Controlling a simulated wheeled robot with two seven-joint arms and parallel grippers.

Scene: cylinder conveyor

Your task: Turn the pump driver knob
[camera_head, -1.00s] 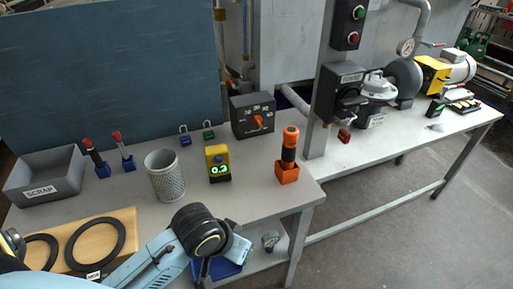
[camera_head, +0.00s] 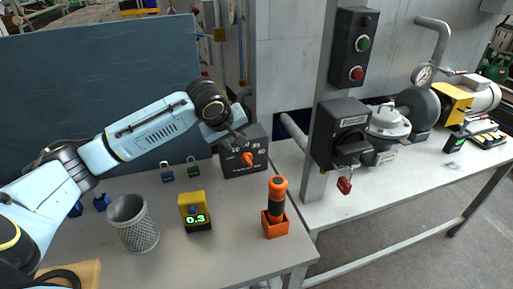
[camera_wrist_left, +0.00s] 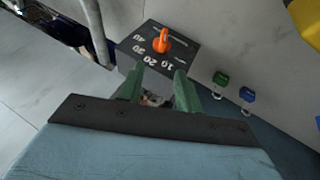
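The pump driver is a dark box (camera_head: 232,162) with a white number scale and an orange knob (camera_head: 248,160), at the back of the near bench. In the left wrist view the knob (camera_wrist_left: 161,42) stands on the box's dark dial face (camera_wrist_left: 184,56), beyond the fingertips. My left gripper (camera_head: 234,135) is over the box's upper left part and hides some of it in the head view. In the left wrist view its two green fingers (camera_wrist_left: 157,84) are apart, with no object held between them. The knob appears apart from the fingers. My right gripper is not in view.
A mesh cup (camera_head: 137,226), a yellow meter (camera_head: 193,208) and an orange-handled tool in a holder (camera_head: 276,210) stand in front on the bench. Blue (camera_head: 167,176) and green (camera_head: 194,171) padlocks lie left of the box. A post with a switch box (camera_head: 341,133) stands right.

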